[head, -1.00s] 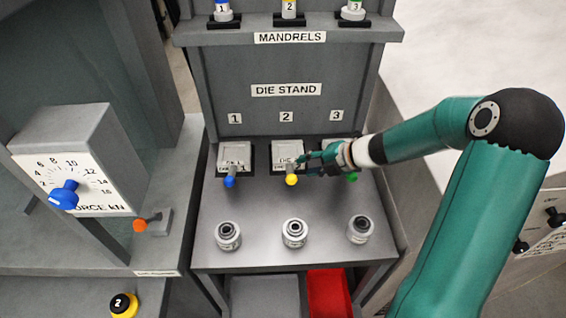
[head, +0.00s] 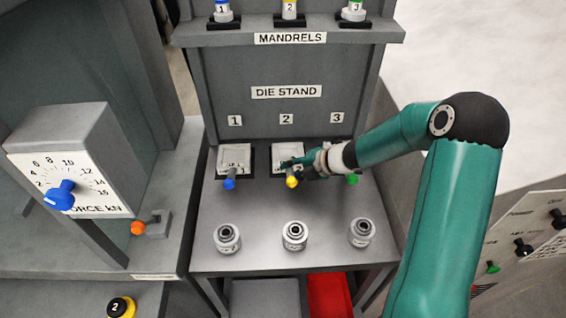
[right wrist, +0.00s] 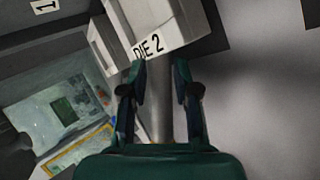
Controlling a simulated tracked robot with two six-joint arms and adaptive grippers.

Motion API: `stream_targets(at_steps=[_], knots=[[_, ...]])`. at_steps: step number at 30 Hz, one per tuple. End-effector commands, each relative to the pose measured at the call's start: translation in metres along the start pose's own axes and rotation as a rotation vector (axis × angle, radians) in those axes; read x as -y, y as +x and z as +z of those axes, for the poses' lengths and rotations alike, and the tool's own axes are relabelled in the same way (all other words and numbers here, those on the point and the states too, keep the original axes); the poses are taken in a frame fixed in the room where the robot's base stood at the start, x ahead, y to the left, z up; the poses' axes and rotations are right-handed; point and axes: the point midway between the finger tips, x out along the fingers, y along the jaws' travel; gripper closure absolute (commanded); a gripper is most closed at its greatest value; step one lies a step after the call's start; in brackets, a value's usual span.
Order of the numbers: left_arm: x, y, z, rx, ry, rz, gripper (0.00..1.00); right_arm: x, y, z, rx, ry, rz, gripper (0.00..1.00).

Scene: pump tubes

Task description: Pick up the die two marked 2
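Die two (head: 288,152) is a pale block with a yellow-tipped handle (head: 292,181), in the middle slot of the die stand under the label 2. In the right wrist view it carries the marking DIE 2 (right wrist: 150,47), and its grey handle (right wrist: 160,115) runs between my fingers. My right gripper (head: 295,167) is at the handle from the right; the wrist view shows its fingers (right wrist: 160,75) apart, one on each side of the handle, with gaps visible. It partly covers the die's front in the head view. My left gripper is not in view.
Die one (head: 234,158) with a blue-tipped handle stands to the left. A green handle tip (head: 352,179) shows to the right, its die hidden behind my right arm. Several grey cylindrical parts (head: 295,236) stand along the front of the table. A red bin (head: 328,294) is below.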

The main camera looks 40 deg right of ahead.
Motion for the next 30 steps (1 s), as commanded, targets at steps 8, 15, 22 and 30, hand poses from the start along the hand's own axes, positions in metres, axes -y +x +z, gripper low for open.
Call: stream_targets(at_steps=[8,15,22,30], knots=[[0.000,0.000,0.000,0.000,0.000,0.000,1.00,0.001,0.000,0.000,0.000,0.001,-0.003,1.00],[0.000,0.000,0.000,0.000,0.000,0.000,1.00,0.000,0.000,0.000,0.001,-0.002,0.000,1.00],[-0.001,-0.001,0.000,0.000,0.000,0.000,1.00,-0.001,-0.002,0.000,0.001,-0.001,-0.002,1.00],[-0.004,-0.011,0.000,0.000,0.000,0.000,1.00,-0.018,-0.016,0.000,0.000,-0.003,0.000,1.00]])
